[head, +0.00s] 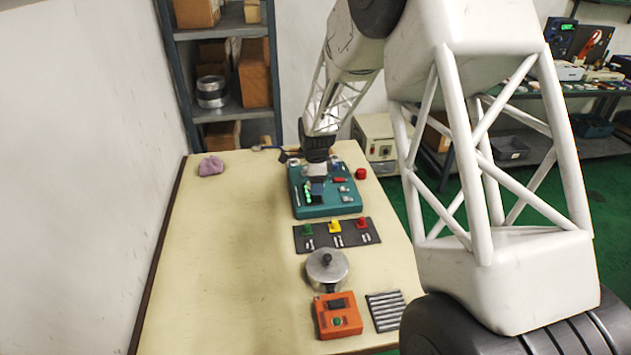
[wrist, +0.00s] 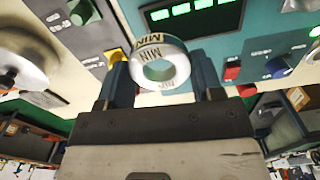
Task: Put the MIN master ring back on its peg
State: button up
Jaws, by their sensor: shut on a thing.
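The MIN master ring (wrist: 176,82) is a white metal ring with "MIN" printed on it. In the wrist view it sits between the two fingertips of my gripper (wrist: 161,72), which is shut on it. In the head view my gripper (head: 317,186) is over the left part of the teal gauge unit (head: 325,208), and the ring cannot be made out there. The teal unit with its lit green displays (wrist: 196,18) shows behind the ring in the wrist view. I cannot tell which part is the ring's peg.
A dark board (head: 349,239) with green, yellow and red pieces lies in front of the teal unit. Nearer stand a lidded silver pot (head: 327,267), an orange box (head: 338,322) and a ribbed grey tray (head: 386,311). A purple cloth (head: 211,166) lies far left. The table's left side is clear.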

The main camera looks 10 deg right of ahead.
jog(key=shift+w, duration=0.15)
dwell(0.5)
jog(key=w, duration=1.2)
jog(key=w+r, duration=0.1)
jog(key=w, duration=0.6)
jog(key=shift+a+r, duration=0.1)
jog(key=shift+w+f, duration=0.3)
jog(key=shift+w, duration=2.5)
jog(key=shift+w+f, duration=0.3)
jog(key=shift+w, duration=2.5)
jog(key=shift+w+f, duration=0.3)
jog(key=shift+w, duration=2.6)
jog(key=shift+f, duration=0.15)
jog(key=shift+f, duration=1.9)
jog(key=shift+f, duration=1)
